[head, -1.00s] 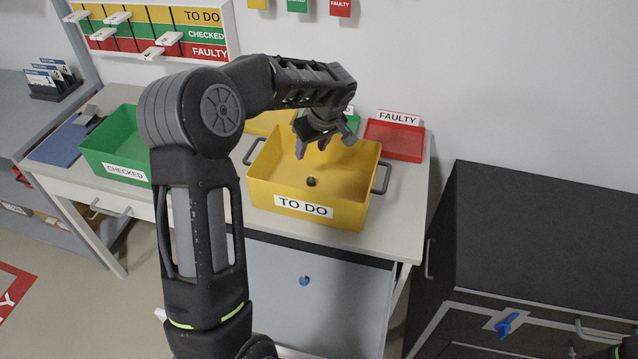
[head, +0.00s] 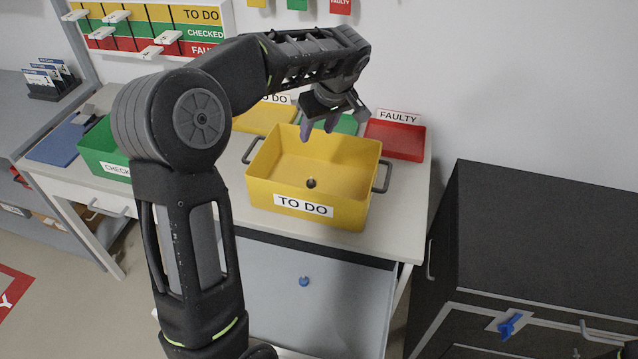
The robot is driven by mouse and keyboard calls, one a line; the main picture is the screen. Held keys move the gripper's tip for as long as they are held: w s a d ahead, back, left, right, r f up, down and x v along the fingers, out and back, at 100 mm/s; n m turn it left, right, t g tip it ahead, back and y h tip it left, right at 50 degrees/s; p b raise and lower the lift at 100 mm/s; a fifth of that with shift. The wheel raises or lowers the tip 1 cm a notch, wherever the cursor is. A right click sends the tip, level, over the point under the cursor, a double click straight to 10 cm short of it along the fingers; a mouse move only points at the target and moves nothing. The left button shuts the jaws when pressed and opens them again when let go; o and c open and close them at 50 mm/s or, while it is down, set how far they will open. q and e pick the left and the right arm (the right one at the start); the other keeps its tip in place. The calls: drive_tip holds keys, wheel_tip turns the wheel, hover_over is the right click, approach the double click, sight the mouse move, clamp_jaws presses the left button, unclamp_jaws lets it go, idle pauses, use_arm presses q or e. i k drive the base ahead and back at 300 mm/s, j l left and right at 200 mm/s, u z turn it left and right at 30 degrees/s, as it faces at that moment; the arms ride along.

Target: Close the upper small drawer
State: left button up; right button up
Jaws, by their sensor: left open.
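My left gripper (head: 319,127) is open and empty, fingers pointing down over the back of the yellow TO DO box (head: 302,206) on the table. No drawer is clearly marked as the upper small one. A dark cabinet (head: 548,235) at the right has a blue key-like piece (head: 510,324) and a bar handle (head: 597,333) on its front. Its lower part is cut off by the frame. Under the table is a grey front (head: 320,290) with a blue knob (head: 304,281). I cannot tell whether any drawer is pulled out. My right gripper does not show clearly.
A green box (head: 100,150) is at the table's left, partly behind my left arm. A red FAULTY tray (head: 396,139) is at the back right. A label board (head: 150,30) hangs on the wall. The dark cabinet's top is bare.

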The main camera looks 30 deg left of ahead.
sight(344, 311)
drive_tip(key=k+l, duration=0.8)
drive_tip(key=l, duration=0.1)
